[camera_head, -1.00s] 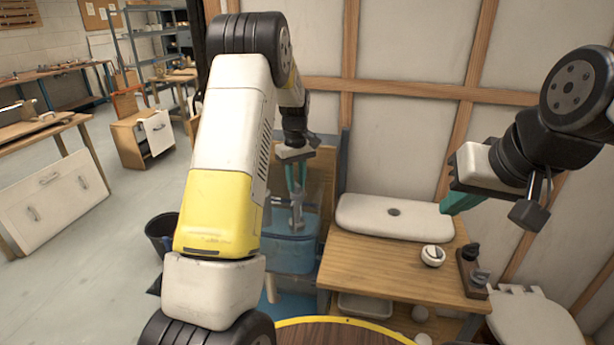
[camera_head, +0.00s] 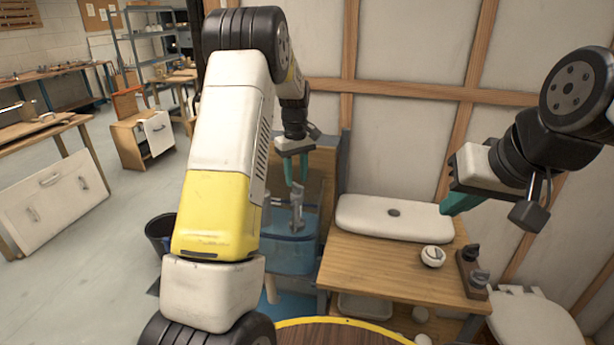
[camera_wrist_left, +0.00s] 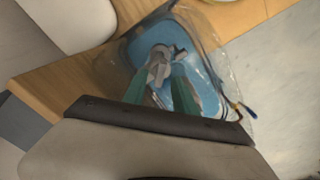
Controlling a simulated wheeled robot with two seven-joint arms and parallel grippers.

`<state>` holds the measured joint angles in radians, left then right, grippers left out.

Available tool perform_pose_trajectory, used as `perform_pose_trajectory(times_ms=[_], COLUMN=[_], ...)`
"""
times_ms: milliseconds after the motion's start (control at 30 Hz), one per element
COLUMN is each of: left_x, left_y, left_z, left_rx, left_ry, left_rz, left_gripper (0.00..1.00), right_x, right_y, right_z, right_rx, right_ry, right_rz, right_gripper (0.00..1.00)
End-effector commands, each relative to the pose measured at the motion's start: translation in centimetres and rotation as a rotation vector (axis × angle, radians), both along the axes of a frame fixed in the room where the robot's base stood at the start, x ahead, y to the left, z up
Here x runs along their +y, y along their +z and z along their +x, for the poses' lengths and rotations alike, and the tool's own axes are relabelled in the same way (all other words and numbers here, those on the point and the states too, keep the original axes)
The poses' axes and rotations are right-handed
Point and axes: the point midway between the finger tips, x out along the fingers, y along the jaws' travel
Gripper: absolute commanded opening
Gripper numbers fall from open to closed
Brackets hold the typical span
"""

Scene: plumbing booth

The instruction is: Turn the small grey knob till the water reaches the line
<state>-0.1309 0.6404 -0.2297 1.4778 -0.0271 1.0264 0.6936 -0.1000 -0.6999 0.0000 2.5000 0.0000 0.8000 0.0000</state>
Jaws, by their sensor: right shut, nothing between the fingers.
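The grey fitting (camera_head: 296,214) stands upright in a clear-walled tank (camera_head: 312,238) with blue inside. Its small knob cannot be told apart from the rest of it, and I cannot make out a fill line. My left gripper (camera_head: 296,182) is open, its green fingers pointing down just above the fitting's top. In the left wrist view the fitting (camera_wrist_left: 158,64) shows beyond and between the parted fingertips (camera_wrist_left: 160,76); nothing is clearly gripped. My right gripper (camera_head: 446,209) is shut and empty, above the right end of the white lid, well away from the tank.
A white tank lid (camera_head: 375,219) lies on the wooden bench (camera_head: 385,270). A small round white item (camera_head: 433,256) and a dark fixture (camera_head: 472,272) are near the bench's right end. A black bucket (camera_head: 160,232) stands left of the tank. A toilet (camera_head: 530,318) is at lower right.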

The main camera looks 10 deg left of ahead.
Motion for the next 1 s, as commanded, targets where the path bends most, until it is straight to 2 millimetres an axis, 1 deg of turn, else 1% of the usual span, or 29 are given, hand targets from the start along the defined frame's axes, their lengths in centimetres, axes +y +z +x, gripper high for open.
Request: perform_pose_trajectory(times_ms=[33, 100, 200, 300, 400, 700, 767, 867, 967, 1000], left_x=[0.0, 0.0, 0.0, 0.0, 0.0, 0.0, 0.0, -0.1, -0.2, -0.4], left_y=[1.0, 2.3, 3.8, 4.8, 5.3, 5.4, 5.8, 7.4, 10.1, 11.4], left_z=[0.1, 0.1, 0.1, 0.1, 0.0, 0.0, -0.2, -1.3, -3.6, -4.8], left_rx=[-0.004, -0.005, -0.003, -0.002, 0.000, -0.001, -0.006, -0.029, -0.076, -0.100], left_ry=[0.000, 0.000, 0.001, 0.001, 0.001, 0.000, -0.005, -0.030, -0.086, -0.115], left_rz=[0.000, 0.000, 0.000, 0.001, 0.000, -0.001, -0.003, -0.019, -0.046, -0.057], left_gripper=[0.34, 0.34, 0.34, 0.34, 0.34, 0.34, 0.34, 0.34, 0.34, 0.34], right_x=[0.0, 0.0, 0.0, 0.0, 0.0, 0.0, 0.0, 0.0, 0.0, 0.0], right_y=[0.0, 0.0, 0.0, 0.0, 0.0, 0.0, 0.0, 0.0, 0.0, 0.0], right_z=[0.0, 0.0, 0.0, 0.0, 0.0, 0.0, 0.0, 0.0, 0.0, 0.0], right_rx=[0.000, 0.000, 0.000, 0.000, 0.000, 0.000, 0.000, 0.000, 0.000, 0.000], right_ry=[0.000, 0.000, 0.000, 0.000, 0.000, 0.000, 0.000, 0.000, 0.000, 0.000], right_rz=[0.000, 0.000, 0.000, 0.000, 0.000, 0.000, 0.000, 0.000, 0.000, 0.000], right_gripper=[0.00, 0.00, 0.00, 0.00, 0.00, 0.00, 0.00, 0.00, 0.00, 0.00])
